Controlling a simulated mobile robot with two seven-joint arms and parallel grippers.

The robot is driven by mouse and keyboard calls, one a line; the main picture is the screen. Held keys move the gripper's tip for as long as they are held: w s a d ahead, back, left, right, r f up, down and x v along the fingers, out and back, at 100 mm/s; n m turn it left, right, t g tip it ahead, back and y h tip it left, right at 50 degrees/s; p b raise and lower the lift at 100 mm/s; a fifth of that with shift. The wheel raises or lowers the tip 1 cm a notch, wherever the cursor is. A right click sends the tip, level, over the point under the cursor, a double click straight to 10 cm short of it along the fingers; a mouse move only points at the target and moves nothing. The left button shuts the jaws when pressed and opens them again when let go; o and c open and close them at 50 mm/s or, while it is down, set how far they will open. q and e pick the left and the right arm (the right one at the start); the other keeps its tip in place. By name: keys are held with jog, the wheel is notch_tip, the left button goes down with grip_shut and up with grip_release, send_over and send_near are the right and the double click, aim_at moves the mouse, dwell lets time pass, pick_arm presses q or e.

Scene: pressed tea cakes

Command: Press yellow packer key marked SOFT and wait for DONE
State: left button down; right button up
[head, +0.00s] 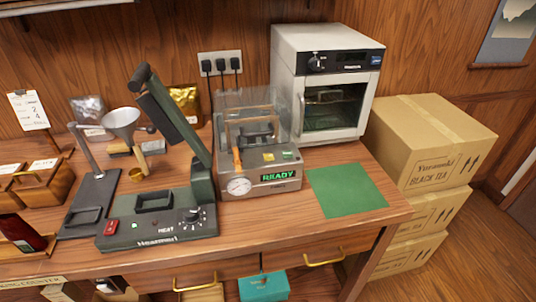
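The packer (236,205) stands at the middle of the wooden table, with a clear raised cover (228,104) at its back. A small yellow key (269,157) sits on its top face, beside a green key (288,155). The lettering on the yellow key is too small to read. The packer's display (277,177) shows READY in green. A round dial gauge (239,186) and an orange handle (237,158) are at its left front. Neither of my grippers shows in the head view.
A dark green heat sealer (160,230) with its arm raised stands left of the packer. A white oven (325,85) is behind right. A green mat (345,189) lies bare to the right. Cartons (430,140) are stacked beside the table (320,238).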

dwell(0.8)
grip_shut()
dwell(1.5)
